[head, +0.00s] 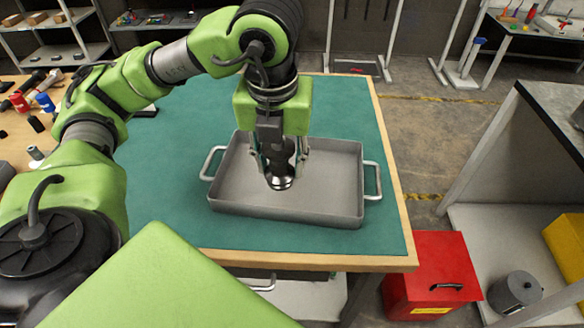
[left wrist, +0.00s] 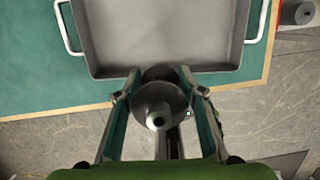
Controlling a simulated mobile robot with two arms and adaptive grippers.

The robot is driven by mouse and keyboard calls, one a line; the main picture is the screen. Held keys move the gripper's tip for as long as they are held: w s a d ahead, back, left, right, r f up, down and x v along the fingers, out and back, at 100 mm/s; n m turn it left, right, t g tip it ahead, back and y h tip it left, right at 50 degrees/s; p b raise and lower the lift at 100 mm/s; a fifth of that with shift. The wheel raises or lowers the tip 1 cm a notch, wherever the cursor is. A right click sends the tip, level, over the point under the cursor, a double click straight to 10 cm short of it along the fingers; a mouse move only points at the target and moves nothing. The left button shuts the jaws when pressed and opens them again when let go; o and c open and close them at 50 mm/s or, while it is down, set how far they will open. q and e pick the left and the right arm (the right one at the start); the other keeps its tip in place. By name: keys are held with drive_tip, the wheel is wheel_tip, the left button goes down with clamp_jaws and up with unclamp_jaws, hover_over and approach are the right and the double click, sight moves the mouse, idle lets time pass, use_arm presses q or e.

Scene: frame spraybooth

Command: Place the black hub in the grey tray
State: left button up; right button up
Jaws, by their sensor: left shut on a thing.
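The grey tray (head: 240,200) lies on the green mat of the bench, with a white handle at each end. It also shows in the left wrist view (left wrist: 200,30). My left gripper (head: 279,160) points down over the tray and is shut on the black hub (head: 280,181). The hub shows between the two fingers in the left wrist view (left wrist: 158,103), dark with a shiny rounded end. In the head view it overlaps the tray's floor; whether it touches the floor I cannot tell. My right gripper is not in view.
The green mat (head: 170,205) is clear around the tray. Tools and small parts, including a blue one (head: 44,102), lie on the wooden surface at left. A red box (head: 430,275) and a grey cylinder (head: 515,291) stand low at right.

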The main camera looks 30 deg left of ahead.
use_arm(q)
drive_tip(key=w+a+f, duration=0.1)
drive_tip(key=w+f, duration=0.1)
drive_tip(key=w+a+f, duration=0.1)
drive_tip(key=w+f, duration=0.1)
drive_tip(key=w, duration=0.1)
drive_tip(key=w+a+f+p, duration=0.1)
drive_tip(key=w+f, duration=0.2)
drive_tip(key=shift+a, duration=0.1)
drive_tip(key=f, duration=0.1)
drive_tip(key=f+p, duration=0.1)
drive_tip(key=f, duration=0.1)
drive_tip(key=shift+w+a+f, duration=0.1)
drive_tip(key=shift+w, duration=0.1)
drive_tip(key=shift+f, duration=0.25)
drive_tip(key=shift+f, duration=0.1)
drive_tip(key=shift+f, duration=0.15)
drive_tip(key=o, duration=1.3)
